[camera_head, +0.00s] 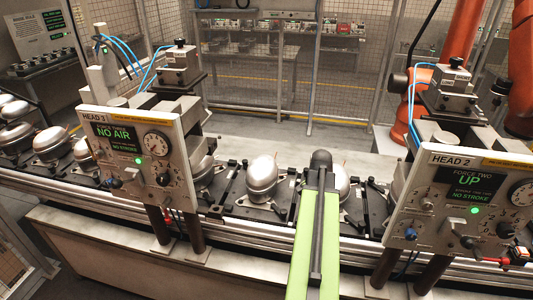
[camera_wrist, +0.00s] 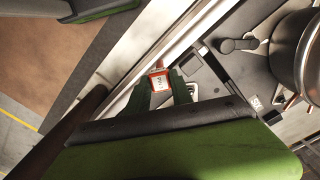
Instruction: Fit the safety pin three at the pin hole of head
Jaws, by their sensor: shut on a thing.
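In the wrist view my gripper (camera_wrist: 161,82) is shut on a small red-edged white tag (camera_wrist: 160,79), which I take to be safety pin three. Its lettering is too small to read surely, and its pin shaft cannot be made out. In the head view my green arm reaches up the middle, and the gripper and tag cannot be made out. Head 3 (camera_head: 140,155) stands at left; its panel reads "FORCE THREE NO AIR" and "NO STROKE", with a green light. Its pin hole cannot be picked out in either view.
Head 2 (camera_head: 462,200) stands at right, reading "FORCE TWO UP". A red-and-white tag (camera_head: 519,255) hangs at its lower right. Silver compressors (camera_head: 262,178) sit on black pallets along the line between the heads. In the wrist view a compressor (camera_wrist: 308,55) is at upper right.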

